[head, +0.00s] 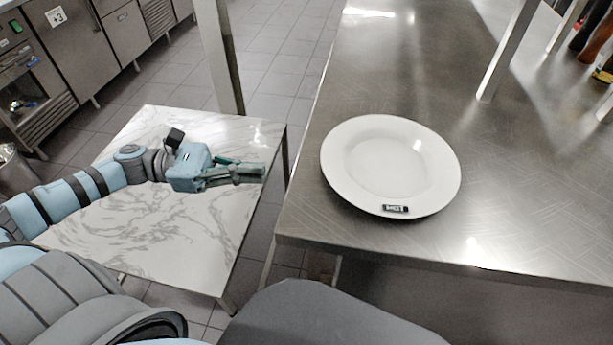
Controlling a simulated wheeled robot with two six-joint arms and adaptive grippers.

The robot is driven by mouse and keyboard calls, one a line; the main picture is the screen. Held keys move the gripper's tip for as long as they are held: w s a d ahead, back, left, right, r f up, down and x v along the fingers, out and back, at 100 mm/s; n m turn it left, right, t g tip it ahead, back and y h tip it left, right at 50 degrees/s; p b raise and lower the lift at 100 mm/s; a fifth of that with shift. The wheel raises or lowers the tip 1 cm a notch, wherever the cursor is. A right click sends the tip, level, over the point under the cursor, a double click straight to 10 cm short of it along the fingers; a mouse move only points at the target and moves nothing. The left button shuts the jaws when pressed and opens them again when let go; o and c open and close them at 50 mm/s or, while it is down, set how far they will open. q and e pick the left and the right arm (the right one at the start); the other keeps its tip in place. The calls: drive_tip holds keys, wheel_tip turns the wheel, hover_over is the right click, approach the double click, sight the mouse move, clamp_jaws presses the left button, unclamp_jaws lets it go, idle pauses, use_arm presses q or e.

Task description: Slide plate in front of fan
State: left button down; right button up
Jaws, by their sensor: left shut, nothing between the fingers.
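A white round plate (346,178) with a wide rim lies flat on the steel table, near its front left corner. A small black label with light lettering (395,208) sits on its near rim. My left gripper (262,172) is shut and empty, above the marble-topped table, to the left of the plate and apart from it. No fan shows in the head view. My right gripper is not in view.
The steel table (500,185) is bare around the plate, with metal posts (508,50) behind it. Bottles (590,38) stand at the far right. The marble-topped table (150,235) is left, across a gap. Steel cabinets (70,50) line the back left.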

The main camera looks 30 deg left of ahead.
sight(308, 183)
use_arm(q)
drive_tip(key=b+x, duration=0.3)
drive_tip(key=x, duration=0.7)
drive_tip(key=shift+a, duration=0.1)
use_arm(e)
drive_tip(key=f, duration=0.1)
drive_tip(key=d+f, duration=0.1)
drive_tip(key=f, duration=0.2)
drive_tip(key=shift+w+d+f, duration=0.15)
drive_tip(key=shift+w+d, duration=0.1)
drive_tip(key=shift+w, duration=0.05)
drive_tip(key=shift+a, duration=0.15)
